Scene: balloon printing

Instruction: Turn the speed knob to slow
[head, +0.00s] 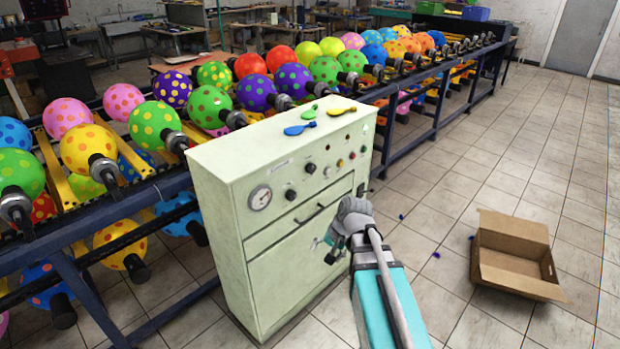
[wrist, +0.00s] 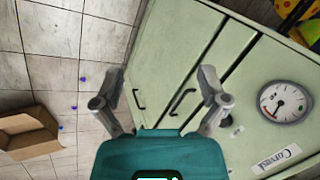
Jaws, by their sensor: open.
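The pale green control cabinet (head: 225,215) stands in the middle of the head view. Its upper front carries black knobs, one (head: 291,194) beside the gauge and another (head: 310,168) further right. Their markings are too small to read, so I cannot tell which is the speed knob. My gripper is in front of the cabinet, partly hidden by my arm in the head view. In the wrist view my gripper (wrist: 160,86) is open and empty, its fingers spread before the cabinet front (wrist: 190,60). A dark knob-like part (wrist: 226,121) shows beside the right finger.
A round gauge (head: 260,197) is on the cabinet; handles (wrist: 180,101) cross its front. Blue, green and yellow deflated balloons (head: 341,111) lie on top. Racks of dotted balloons (head: 88,147) stand behind.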

